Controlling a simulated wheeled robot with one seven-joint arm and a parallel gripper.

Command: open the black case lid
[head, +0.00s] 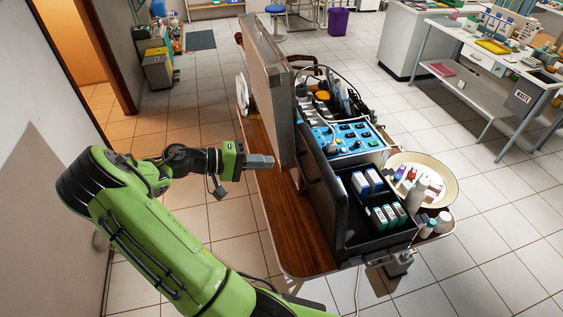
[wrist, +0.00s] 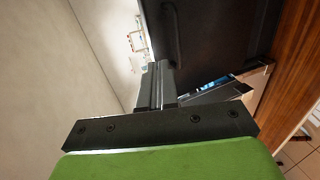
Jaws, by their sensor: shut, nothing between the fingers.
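The black case (head: 352,244) sits at the near end of the wooden table, with small white, blue and green boxes in its open tray. Its black lid (head: 324,192) stands raised, roughly upright, along the tray's left side. My gripper (head: 262,161) is shut and empty, left of the lid and pointing right, near the large case's raised lid. In the wrist view the closed fingers (wrist: 156,84) are in front of a dark panel with a handle (wrist: 200,38), which appears to be the black lid's outer face. I cannot tell whether they touch it.
A tall tan and silver lid (head: 268,90) stands behind the black case, beside a blue control panel (head: 345,138). A round cream tray (head: 446,187) with bottles is at the right. The wooden table (head: 295,240) has bare room along its left edge.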

